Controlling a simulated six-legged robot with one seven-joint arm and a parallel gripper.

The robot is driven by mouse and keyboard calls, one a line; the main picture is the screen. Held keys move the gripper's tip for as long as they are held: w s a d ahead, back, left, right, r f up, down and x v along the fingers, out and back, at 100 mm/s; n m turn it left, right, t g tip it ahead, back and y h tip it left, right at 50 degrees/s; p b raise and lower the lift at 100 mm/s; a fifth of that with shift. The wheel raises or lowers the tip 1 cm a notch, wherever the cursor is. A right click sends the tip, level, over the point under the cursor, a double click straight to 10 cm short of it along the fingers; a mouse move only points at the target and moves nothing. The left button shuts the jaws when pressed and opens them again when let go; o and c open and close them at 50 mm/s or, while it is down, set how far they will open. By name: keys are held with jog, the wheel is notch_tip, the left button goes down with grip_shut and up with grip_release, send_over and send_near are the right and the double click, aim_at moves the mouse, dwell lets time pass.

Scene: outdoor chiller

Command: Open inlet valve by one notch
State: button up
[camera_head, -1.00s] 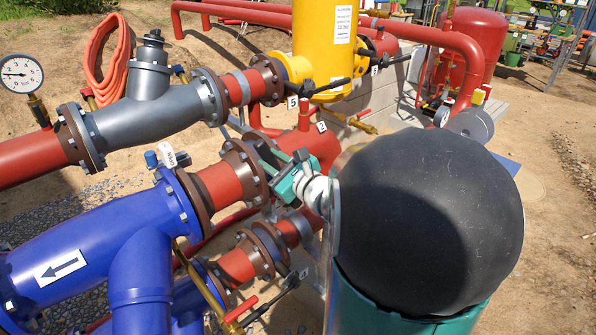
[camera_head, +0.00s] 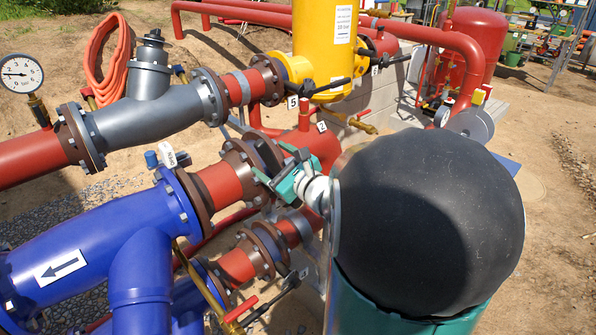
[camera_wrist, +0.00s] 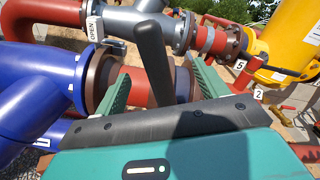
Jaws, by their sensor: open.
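My gripper (camera_head: 272,168) is teal with green fingers and stands at the flanged red pipe (camera_head: 222,184) behind the blue pipe (camera_head: 100,232). In the wrist view my gripper (camera_wrist: 160,72) is open, with one finger on each side of a black lever handle (camera_wrist: 151,45). The handle rises upright between the fingers, with gaps on both sides. The handle's base is hidden behind the gripper's dark front edge. In the head view the handle (camera_head: 269,154) shows only partly. A tag reading OPEN (camera_head: 168,154) stands on the blue pipe's flange.
A grey pipe fitting (camera_head: 160,108) and a pressure gauge (camera_head: 21,73) are at the left. A yellow vessel (camera_head: 322,45) stands behind, beside number tag 5 (camera_head: 292,102). A lower red pipe (camera_head: 238,266) with a red-handled brass valve (camera_head: 240,308) runs below. Sandy ground is at the right.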

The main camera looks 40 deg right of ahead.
jog(key=s, duration=0.7)
jog(key=shift+s+d, duration=0.1)
dwell(0.5)
